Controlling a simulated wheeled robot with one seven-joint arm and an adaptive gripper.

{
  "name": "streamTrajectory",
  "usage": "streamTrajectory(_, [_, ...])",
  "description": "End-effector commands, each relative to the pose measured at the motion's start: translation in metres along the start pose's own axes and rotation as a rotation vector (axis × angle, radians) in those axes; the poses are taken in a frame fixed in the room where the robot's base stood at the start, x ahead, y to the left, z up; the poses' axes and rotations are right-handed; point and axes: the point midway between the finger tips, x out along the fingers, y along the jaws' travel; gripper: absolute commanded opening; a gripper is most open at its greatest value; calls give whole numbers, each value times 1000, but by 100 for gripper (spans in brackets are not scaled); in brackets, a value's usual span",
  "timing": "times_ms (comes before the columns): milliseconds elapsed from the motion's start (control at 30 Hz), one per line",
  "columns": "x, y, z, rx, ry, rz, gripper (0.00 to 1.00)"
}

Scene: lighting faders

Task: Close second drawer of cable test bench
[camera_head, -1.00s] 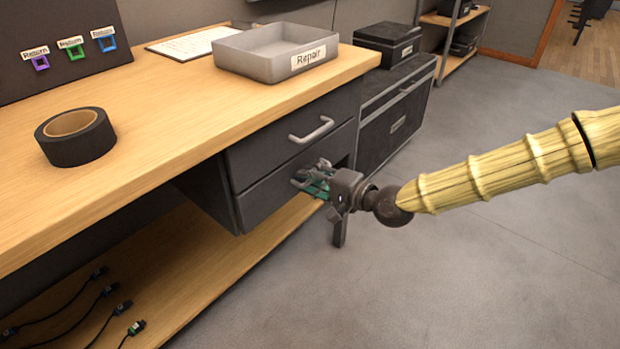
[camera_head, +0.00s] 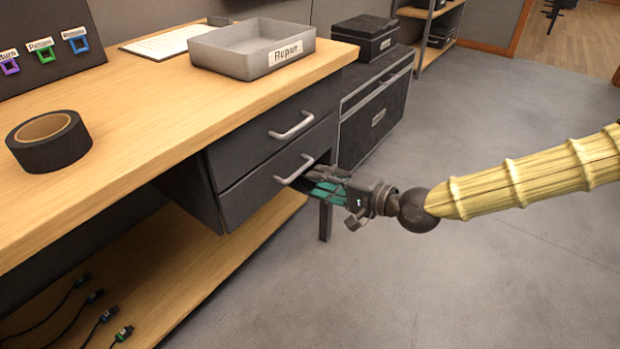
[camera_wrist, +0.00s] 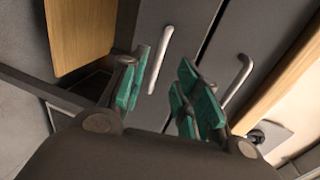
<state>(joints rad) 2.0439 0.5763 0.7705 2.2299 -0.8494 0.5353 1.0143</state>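The second drawer (camera_head: 252,195) is the lower of two dark grey drawers under the wooden bench top. Its light bar handle (camera_head: 293,169) faces my gripper. How far it stands out is hard to tell, though a dark gap shows at its right end. My gripper (camera_head: 318,184), with green finger pads, is just in front of and to the right of this handle. In the wrist view my gripper (camera_wrist: 158,92) is open and empty. The lower handle (camera_wrist: 161,60) lies ahead between the fingers, and the upper handle (camera_wrist: 238,76) is to the right.
The upper drawer (camera_head: 268,136) sits directly above. The bench top (camera_head: 150,110) holds a grey Repair tray (camera_head: 222,62) and black tape (camera_head: 50,150). A dark case (camera_head: 375,118) stands right of the drawers. A low wooden shelf (camera_head: 205,270) lies below. Floor on the right is clear.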

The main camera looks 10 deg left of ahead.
Motion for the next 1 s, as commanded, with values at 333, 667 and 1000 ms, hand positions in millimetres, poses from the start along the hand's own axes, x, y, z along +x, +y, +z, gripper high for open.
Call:
streamTrajectory(333, [-29,0,0,0,0,0,32])
streamTrajectory(667, [-33,0,0,0,0,0,32])
streamTrajectory(1000, [-32,5,2,1,-1,8,32])
